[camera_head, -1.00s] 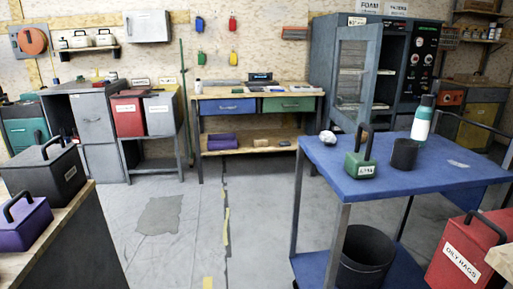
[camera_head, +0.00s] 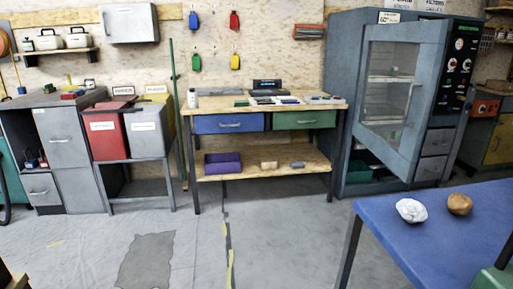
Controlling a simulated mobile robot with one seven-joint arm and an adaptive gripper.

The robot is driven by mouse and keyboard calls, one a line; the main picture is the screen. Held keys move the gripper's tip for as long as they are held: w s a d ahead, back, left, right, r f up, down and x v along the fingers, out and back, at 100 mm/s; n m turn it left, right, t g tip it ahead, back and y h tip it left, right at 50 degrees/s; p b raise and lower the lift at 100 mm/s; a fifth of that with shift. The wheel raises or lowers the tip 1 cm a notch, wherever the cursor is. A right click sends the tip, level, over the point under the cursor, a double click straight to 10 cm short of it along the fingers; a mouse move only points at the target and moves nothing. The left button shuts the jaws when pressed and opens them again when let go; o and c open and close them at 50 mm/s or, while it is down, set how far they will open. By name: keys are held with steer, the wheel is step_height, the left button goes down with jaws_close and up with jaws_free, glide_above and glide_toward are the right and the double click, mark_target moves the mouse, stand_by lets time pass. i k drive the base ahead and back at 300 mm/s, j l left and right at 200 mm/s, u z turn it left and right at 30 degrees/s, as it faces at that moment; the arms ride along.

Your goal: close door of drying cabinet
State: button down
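The drying cabinet (camera_head: 344,95) is a tall blue-grey cabinet at the right, against the back wall. Shelves show through the glass, and a green item shows low inside the cabinet. A control panel with dials (camera_head: 457,62) is on the cabinet's right part. My gripper is not in view.
A blue-topped table (camera_head: 440,225) stands in the right foreground, before the cabinet, with a white lump (camera_head: 411,210) and a brown lump (camera_head: 459,204) on it. A wooden workbench (camera_head: 264,173) is left of the cabinet. Floor (camera_head: 280,235) between is clear.

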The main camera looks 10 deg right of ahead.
mark_target(431, 34)
steer(key=i+j+z, duration=0.15)
steer(key=i+z, duration=0.35)
steer(key=i+j+z, duration=0.5)
steer(key=i, duration=0.15)
steer(key=i+j+z, duration=0.5)
steer(key=i+j+u, duration=0.1)
steer(key=i+j, duration=0.55)
steer(key=j, duration=0.1)
